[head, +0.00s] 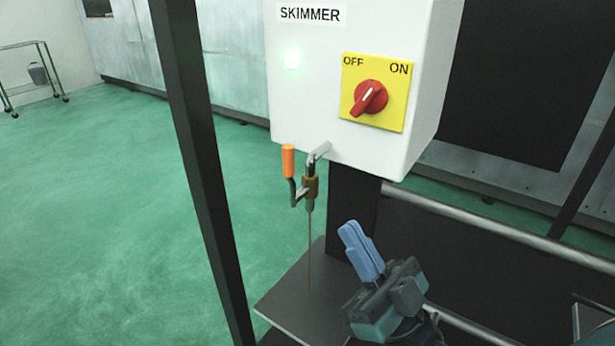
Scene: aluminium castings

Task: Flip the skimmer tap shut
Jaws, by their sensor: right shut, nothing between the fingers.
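The skimmer tap (310,187) hangs under the white box labelled SKIMMER (350,80). It has a brass body on a bent metal pipe. Its lever has an orange grip (288,161) that points up, to the left of the body. A thin brownish stream (309,250) runs straight down from the spout to the dark plate (290,305). My right gripper (354,238) has blue fingers, pressed together and empty. It is below and to the right of the tap, apart from it. My left gripper is not in view.
A dark post (200,160) stands left of the tap. A metal rail (490,232) runs at right. Green floor at left is open.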

